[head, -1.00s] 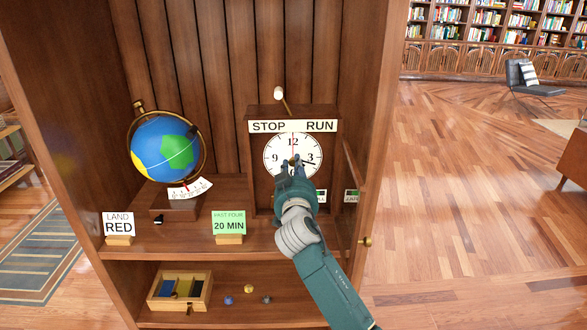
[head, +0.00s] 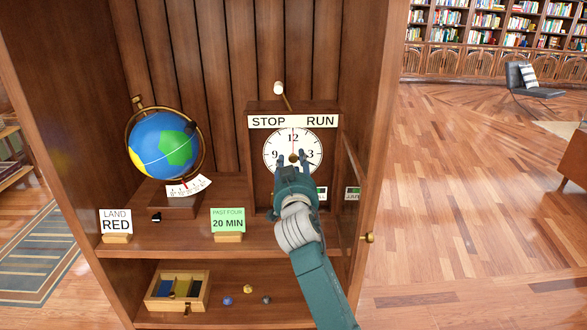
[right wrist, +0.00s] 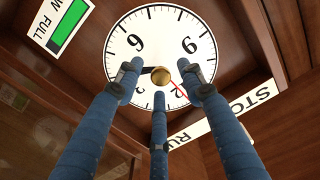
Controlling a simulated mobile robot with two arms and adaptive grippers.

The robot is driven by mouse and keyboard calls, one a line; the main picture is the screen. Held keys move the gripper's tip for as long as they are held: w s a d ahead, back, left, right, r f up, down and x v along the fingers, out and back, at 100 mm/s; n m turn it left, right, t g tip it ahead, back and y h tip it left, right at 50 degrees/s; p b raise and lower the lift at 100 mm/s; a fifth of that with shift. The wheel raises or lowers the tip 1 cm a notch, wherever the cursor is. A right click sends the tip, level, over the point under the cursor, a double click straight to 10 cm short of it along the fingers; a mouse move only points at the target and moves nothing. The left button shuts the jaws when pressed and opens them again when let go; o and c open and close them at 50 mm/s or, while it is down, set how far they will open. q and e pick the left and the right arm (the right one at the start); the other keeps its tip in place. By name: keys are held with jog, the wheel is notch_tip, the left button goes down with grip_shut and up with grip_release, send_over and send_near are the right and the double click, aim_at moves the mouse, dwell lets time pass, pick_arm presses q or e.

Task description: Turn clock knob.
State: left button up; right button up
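The clock (head: 256,185) is a dark wooden case with a white dial and a "STOP RUN" plate, standing on the cabinet shelf. Its round brass knob (right wrist: 161,76) is at the dial's centre. My right gripper (head: 291,160) is in front of the dial with its fingers spread. In the right wrist view, its three blue fingers (right wrist: 161,78) surround the knob, with gaps visible between them and it. A dark hand points near 4 and a red hand points to 12. My left gripper is not in view.
A white-tipped lever (head: 279,88) rises above the clock, leaning toward STOP. The globe (head: 163,146) stands left. A green "PAST FOUR 20 MIN" card (head: 228,219) and "LAND RED" card (head: 116,220) are on the shelf. An open door (head: 353,200) is right of my arm.

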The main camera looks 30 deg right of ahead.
jog(key=v, duration=1.2)
jog(key=shift+d+f, duration=0.1)
